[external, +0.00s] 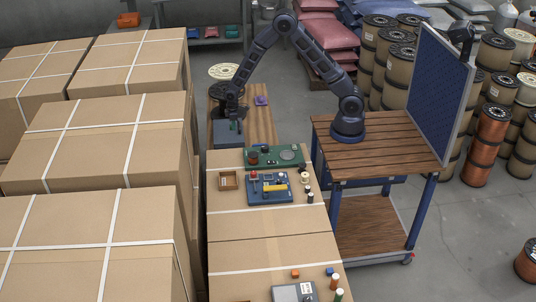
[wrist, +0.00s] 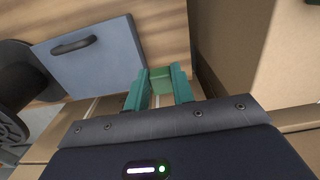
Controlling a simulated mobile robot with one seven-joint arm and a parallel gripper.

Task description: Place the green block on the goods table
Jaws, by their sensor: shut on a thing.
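My gripper (wrist: 158,90) has teal fingers and is shut on the green block (wrist: 160,79), which sits between the fingertips in the wrist view. Beyond it lies a light wooden surface (wrist: 165,25); in the external view it is a wooden tabletop (external: 263,132), likely the goods table. There my gripper (external: 234,116) points down over its left part, close to a grey-blue box (external: 226,135). The block cannot be made out in the external view. Whether it touches the wood is unclear.
The grey-blue box with a dark handle (wrist: 85,55) lies just left of the fingers, with a black spool (wrist: 15,95) further left. A purple object (external: 261,101) lies on the wood to the right. Large cartons (external: 110,140) stand close at left; a green board (external: 272,157) lies nearer.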

